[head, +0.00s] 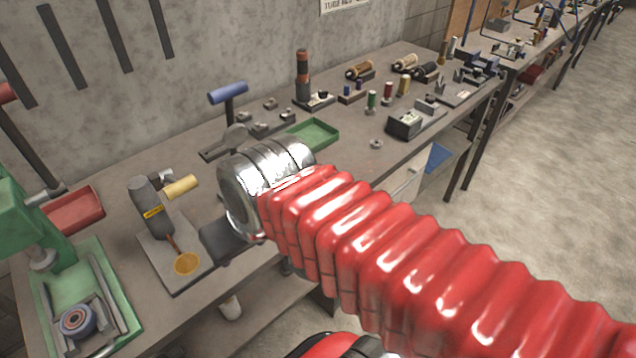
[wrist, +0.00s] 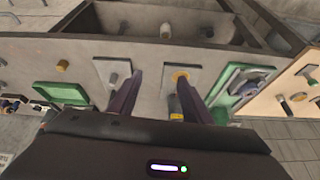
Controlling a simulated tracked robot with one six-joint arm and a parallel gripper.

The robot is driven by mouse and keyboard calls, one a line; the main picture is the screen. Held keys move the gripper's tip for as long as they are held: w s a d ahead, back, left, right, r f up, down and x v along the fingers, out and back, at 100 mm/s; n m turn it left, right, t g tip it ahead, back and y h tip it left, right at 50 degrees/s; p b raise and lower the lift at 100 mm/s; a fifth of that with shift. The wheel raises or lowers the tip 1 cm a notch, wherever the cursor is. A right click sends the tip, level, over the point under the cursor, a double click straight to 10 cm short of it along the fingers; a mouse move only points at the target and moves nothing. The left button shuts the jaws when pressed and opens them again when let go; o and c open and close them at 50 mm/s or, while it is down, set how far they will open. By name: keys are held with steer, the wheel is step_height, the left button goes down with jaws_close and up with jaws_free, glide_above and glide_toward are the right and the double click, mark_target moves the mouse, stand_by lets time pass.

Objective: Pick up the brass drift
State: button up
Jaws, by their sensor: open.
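A short brass-coloured cylinder (head: 181,187) lies on the bench beside a small metal piece; it may be the brass drift, but I cannot tell for certain. Next to it, a dark grey cylinder with a yellow label (head: 150,207) stands over a grey plate (head: 160,252) bearing a gold disc (head: 187,264). My gripper (wrist: 160,76) is open, with its two dark fingers apart and pointing over the bench. Nothing shows held between them. In the wrist view, the gold disc (wrist: 180,77) is by the right fingertip. In the head view my arm hides part of the bench.
A green drill press (head: 38,225) and a red tray (head: 78,211) stand at the left. A blue-handled tool (head: 228,93) and a green tray (head: 312,135) are behind my wrist. Several small parts and spools crowd the right. A second plate (wrist: 106,67) is near the left finger.

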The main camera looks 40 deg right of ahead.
steer(key=w+d+f+m+y, duration=0.6)
steer(key=d+f+m+y, duration=0.35)
steer(key=m, duration=0.75)
steer(key=s+d+f+m+t+h, duration=0.1)
steer(key=d+f+m+t+h, duration=0.1)
steer(key=d+m, duration=0.3)
steer(key=s+d+f+m+t+h, duration=0.1)
steer(key=d+m+t, duration=0.3)
steer(key=d, duration=0.8)
steer(key=s+d+f+m+t+h, duration=0.1)
steer(key=d+f+m+t+h, duration=0.2)
steer(key=d+m, duration=0.4)
steer(key=shift+d+t, duration=0.5)
steer(key=shift+d, duration=0.2)
steer(key=shift+w, duration=0.15)
steer(key=x, duration=0.7)
steer(key=shift+w+a, duration=0.15)
steer(key=shift+w, duration=0.15)
steer(key=shift+w+f, duration=0.15)
steer(key=shift+w, duration=0.25)
